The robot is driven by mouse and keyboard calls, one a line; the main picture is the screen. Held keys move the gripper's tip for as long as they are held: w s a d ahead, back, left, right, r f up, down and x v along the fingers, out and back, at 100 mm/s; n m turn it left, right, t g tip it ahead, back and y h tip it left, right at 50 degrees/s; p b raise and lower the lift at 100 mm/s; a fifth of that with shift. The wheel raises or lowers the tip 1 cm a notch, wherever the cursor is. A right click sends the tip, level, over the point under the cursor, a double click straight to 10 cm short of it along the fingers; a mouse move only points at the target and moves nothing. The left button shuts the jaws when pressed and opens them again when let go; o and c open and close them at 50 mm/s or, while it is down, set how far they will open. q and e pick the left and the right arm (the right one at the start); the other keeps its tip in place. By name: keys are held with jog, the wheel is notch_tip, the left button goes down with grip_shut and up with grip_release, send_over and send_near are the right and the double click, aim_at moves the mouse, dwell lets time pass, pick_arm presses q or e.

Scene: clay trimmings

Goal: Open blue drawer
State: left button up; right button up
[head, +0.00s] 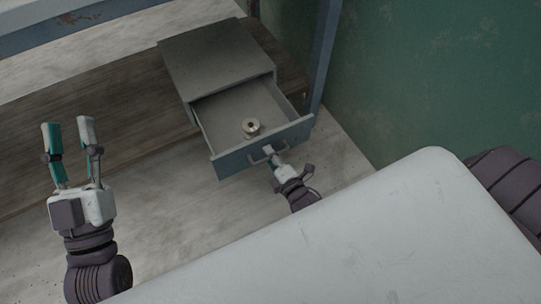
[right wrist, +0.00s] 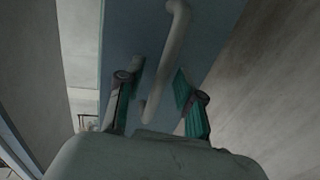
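The blue drawer (head: 240,158) is pulled well out of a grey cabinet (head: 215,68); its blue-grey front and handle (head: 262,154) face me. A small round metal object (head: 251,127) lies inside it. My right gripper (head: 274,156) is at the handle. In the right wrist view the handle (right wrist: 166,62) runs between the spread fingers of my right gripper (right wrist: 160,84), with gaps showing beside it; contact cannot be seen. My left gripper (head: 66,131) is open and empty, raised at the left, away from the drawer.
The cabinet stands on a brown wooden surface (head: 120,110). A blue post (head: 325,50) and a green wall (head: 430,70) are close on the right of the drawer. Pale floor (head: 165,220) is clear between my grippers. My white body covers the lower right.

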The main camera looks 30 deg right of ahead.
jog(key=shift+s, duration=0.1)
jog(key=v, duration=1.2)
